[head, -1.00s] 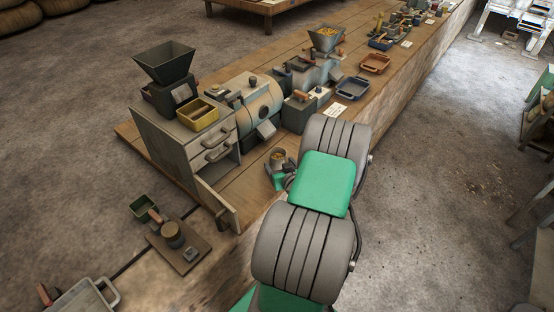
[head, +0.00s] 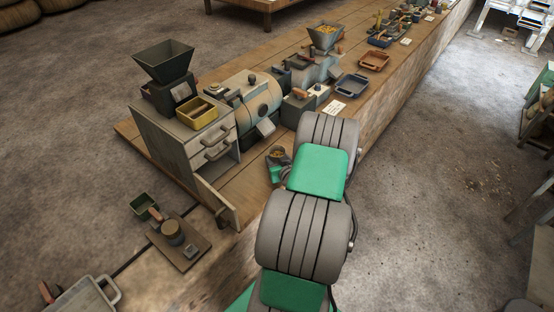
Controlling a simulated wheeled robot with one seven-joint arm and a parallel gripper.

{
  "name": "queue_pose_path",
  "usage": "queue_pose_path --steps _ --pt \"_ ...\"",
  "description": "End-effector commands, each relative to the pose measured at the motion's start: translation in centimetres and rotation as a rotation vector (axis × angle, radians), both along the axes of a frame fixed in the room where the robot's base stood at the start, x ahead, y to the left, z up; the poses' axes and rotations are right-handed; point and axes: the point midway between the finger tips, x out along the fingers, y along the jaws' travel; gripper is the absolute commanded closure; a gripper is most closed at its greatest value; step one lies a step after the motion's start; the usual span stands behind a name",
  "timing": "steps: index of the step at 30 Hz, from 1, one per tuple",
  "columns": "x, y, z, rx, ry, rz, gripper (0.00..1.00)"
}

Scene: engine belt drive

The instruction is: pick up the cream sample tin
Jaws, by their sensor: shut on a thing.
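A small round tin (head: 277,152) with yellowish contents shows at the end of my arm, over the bench near its front edge. It looks like the cream sample tin, but it is small and its colour looks greyish here. My gripper (head: 278,163) is at this tin and shut on it; the fingers are tiny and partly hidden by my arm. I cannot tell how far the tin is above the bench top.
A grey cabinet (head: 186,142) with drawers and an open door (head: 217,202) stands left of my gripper. A yellow tray (head: 198,113) and a hopper (head: 164,63) sit on it. A cream drum machine (head: 247,98) stands behind. A blue tray (head: 352,85) lies farther along the bench.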

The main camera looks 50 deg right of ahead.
Motion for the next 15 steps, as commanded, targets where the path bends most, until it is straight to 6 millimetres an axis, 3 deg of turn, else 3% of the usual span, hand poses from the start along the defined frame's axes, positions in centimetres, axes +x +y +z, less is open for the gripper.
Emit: queue_pose_path --steps 9,15 --pt "0.02 -0.01 0.05 0.0 -0.001 0.0 0.98" --pt "0.02 -0.01 0.08 0.0 -0.001 0.0 0.98"
